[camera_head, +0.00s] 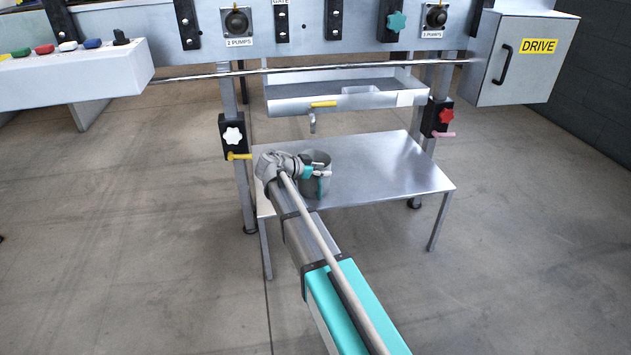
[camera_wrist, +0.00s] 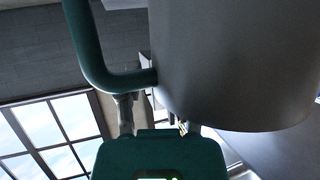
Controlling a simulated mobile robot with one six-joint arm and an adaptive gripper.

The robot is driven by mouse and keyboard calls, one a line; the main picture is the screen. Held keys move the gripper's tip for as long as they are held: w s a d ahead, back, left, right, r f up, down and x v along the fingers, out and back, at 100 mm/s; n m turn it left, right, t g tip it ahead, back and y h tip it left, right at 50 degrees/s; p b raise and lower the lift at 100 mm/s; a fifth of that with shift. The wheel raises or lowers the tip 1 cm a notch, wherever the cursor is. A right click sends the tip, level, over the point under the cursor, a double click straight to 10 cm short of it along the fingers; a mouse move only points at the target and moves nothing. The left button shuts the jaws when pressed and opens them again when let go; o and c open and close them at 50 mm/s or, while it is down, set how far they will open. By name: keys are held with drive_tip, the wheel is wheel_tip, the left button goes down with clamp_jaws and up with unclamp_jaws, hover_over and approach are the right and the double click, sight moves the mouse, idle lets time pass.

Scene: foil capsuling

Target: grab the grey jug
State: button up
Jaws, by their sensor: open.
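The grey jug (camera_head: 312,188) stands on the low metal table (camera_head: 390,180), partly covered by my gripper (camera_head: 321,170) in the head view. In the wrist view the jug's smooth grey body (camera_wrist: 235,65) fills the upper right, close in front of the gripper (camera_wrist: 158,117). Its dark green handle (camera_wrist: 88,50) curves down on the left and joins the body. My gripper is open, with one finger near the lower bend of the handle and the other near the jug's lower edge. I cannot tell whether either finger touches the jug.
A shallow steel tray (camera_head: 285,106) with a tap (camera_head: 312,122) hangs above the table's back edge. Machine legs with black clamps (camera_head: 234,136) stand at both sides. A grey drive box (camera_head: 515,75) is at the upper right. The table's right side is bare.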

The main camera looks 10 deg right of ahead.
clamp_jaws()
idle(0.3)
drive_tip(key=shift+r, duration=0.1)
idle(0.5)
wheel_tip(320, 180, up, 3)
drive_tip(key=p, duration=0.3)
drive_tip(key=shift+f, duration=0.2)
drive_tip(key=s+d+r+p, duration=0.2)
drive_tip(key=s+r+p, duration=0.8)
drive_tip(key=s, duration=0.4)
drive_tip(key=shift+w+r, duration=0.1)
